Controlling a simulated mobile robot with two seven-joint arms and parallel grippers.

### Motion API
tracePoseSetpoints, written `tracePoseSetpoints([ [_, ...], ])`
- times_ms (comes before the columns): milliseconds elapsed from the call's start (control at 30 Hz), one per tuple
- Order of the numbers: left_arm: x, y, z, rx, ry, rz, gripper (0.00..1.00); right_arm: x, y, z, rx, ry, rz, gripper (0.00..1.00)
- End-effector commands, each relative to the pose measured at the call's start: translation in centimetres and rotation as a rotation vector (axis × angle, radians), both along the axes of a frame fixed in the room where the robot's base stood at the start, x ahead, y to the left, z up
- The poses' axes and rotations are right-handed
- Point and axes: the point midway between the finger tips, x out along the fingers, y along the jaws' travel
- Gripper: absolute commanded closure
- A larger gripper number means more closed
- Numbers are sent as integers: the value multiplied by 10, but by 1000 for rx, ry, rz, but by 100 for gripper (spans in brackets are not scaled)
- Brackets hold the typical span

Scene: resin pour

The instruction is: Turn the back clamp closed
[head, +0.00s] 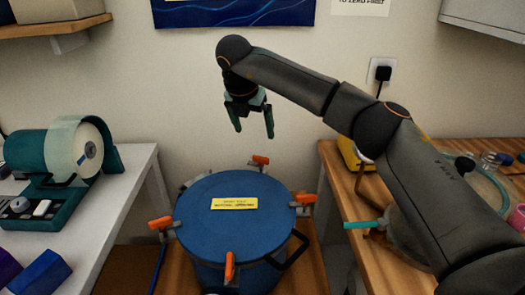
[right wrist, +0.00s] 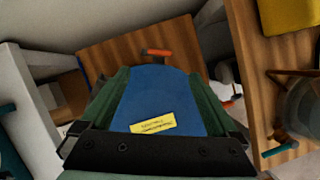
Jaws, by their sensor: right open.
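The blue round pot (head: 228,240) has a lid with a yellow label (head: 234,203) and orange-handled clamps around its rim. The back clamp (head: 260,161) is at the far edge of the lid, its orange handle sideways; it also shows in the right wrist view (right wrist: 157,53), beyond the lid (right wrist: 155,95). My right gripper (head: 254,133) is open and empty, fingers pointing down, above and apart from the back clamp. Its two green fingers flank the lid in the right wrist view. My left gripper is not in view.
Other clamps sit at the right (head: 304,199), left (head: 161,222) and front (head: 229,267) of the lid. A black handle (head: 291,248) sticks out front right. A white table (head: 105,215) with a tape dispenser (head: 60,160) stands left, a wooden table (head: 340,185) right.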

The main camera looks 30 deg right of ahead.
Motion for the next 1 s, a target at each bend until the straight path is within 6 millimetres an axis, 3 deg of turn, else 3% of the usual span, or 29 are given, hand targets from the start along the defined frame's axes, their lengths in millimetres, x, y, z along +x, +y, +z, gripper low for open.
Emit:
tracePoseSetpoints([
  [600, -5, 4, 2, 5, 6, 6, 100, 26, -30, -100, 0, 4, 0, 5],
  [1000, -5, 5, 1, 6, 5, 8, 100, 30, -34, -112, 0, 2, 3, 5],
])
